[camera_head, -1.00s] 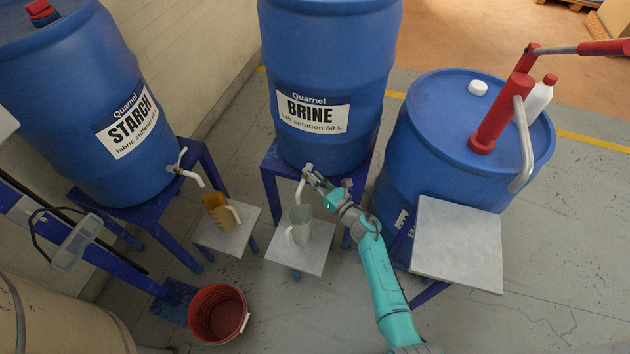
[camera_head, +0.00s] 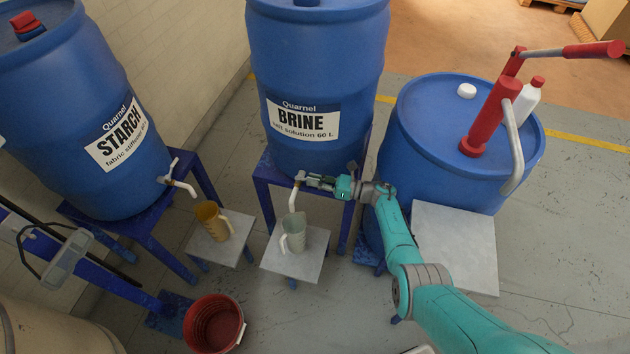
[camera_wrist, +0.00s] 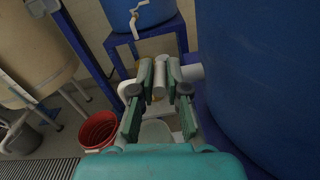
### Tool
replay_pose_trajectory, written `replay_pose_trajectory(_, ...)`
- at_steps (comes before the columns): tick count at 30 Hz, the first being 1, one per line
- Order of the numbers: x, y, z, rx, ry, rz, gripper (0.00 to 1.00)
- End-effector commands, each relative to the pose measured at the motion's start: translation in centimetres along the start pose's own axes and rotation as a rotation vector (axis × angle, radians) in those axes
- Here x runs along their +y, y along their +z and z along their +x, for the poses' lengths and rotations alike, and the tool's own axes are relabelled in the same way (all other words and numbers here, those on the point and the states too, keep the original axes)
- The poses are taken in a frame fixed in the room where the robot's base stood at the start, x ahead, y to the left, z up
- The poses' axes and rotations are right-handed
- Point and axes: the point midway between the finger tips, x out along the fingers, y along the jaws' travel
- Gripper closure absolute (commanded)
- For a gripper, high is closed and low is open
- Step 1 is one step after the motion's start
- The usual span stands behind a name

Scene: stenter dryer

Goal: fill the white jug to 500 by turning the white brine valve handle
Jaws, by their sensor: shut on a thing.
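The white jug (camera_head: 294,236) stands upright on a pale platform (camera_head: 284,264) under the white spout (camera_head: 292,202) of the blue brine barrel (camera_head: 318,85). My gripper (camera_head: 308,181) is at the brine valve, reaching in from the right. In the wrist view my gripper (camera_wrist: 160,80) is shut on the valve handle (camera_wrist: 159,76), a pale piece between its fingers. The jug (camera_wrist: 155,132) shows partly below the fingers there. Its level and markings are too small to read, and I cannot tell whether brine is flowing.
The starch barrel (camera_head: 80,110) has its own tap above an amber jug (camera_head: 211,221) on the left. A red bucket (camera_head: 214,324) stands on the floor in front. A third blue barrel (camera_head: 430,140) with a red pump (camera_head: 492,115) is close on the right.

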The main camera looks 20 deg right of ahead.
Motion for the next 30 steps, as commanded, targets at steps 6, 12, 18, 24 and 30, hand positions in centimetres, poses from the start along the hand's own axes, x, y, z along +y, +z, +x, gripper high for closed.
replay_pose_trajectory(6,-0.14,0.06,-0.02,0.004,0.019,-0.001,1.00)
replay_pose_trajectory(12,-0.13,0.06,-0.01,0.005,0.021,-0.001,1.00)
replay_pose_trajectory(18,-0.15,0.08,-0.01,0.005,0.020,-0.002,0.81)
replay_pose_trajectory(24,-0.11,0.05,0.01,0.005,0.020,-0.001,0.60)
replay_pose_trajectory(30,-0.08,0.07,0.02,0.005,0.021,-0.001,0.60)
